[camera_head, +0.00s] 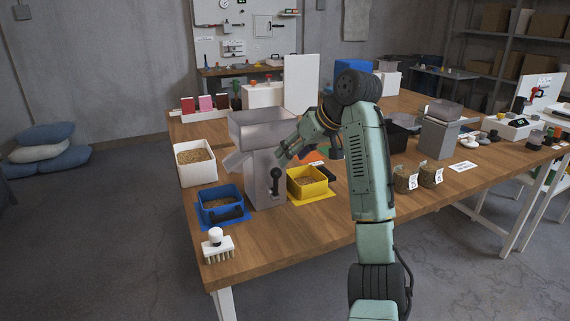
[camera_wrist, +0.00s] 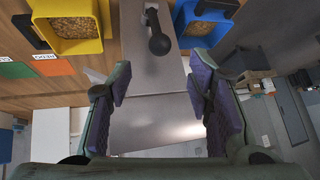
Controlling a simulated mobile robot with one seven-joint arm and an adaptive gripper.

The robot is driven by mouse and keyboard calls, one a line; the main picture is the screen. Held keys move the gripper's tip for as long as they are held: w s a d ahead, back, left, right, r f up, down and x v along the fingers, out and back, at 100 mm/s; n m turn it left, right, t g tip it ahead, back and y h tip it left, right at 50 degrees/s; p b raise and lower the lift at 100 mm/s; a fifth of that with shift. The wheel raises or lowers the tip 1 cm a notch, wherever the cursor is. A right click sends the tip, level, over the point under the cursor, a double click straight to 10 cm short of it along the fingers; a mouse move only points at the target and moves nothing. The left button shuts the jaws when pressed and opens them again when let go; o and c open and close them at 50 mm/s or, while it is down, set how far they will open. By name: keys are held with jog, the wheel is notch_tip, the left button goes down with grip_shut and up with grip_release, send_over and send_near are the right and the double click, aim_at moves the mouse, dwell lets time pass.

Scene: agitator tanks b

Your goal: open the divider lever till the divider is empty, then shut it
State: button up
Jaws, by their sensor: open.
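The grey metal divider (camera_head: 262,168) stands on the table, with an open hopper (camera_head: 258,124) on top and a chute at its left side. Its lever (camera_head: 275,184) is on the front, with a black ball knob upward; the knob also shows in the wrist view (camera_wrist: 159,44). My gripper (camera_head: 282,156) is open and empty above the knob, in front of the divider, not touching the lever. In the wrist view its purple-padded fingers (camera_wrist: 163,86) are spread wide. A blue tray (camera_head: 221,190) and a yellow tray (camera_head: 322,188), both holding grain, flank the divider. The hopper's contents are unclear.
A white bin of grain (camera_head: 208,172) stands behind the blue tray. Two grain jars (camera_head: 431,174) and a grey machine (camera_head: 438,135) stand to the right. The table front between brush and jars is clear.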

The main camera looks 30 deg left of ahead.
jog(key=shift+v, duration=0.8)
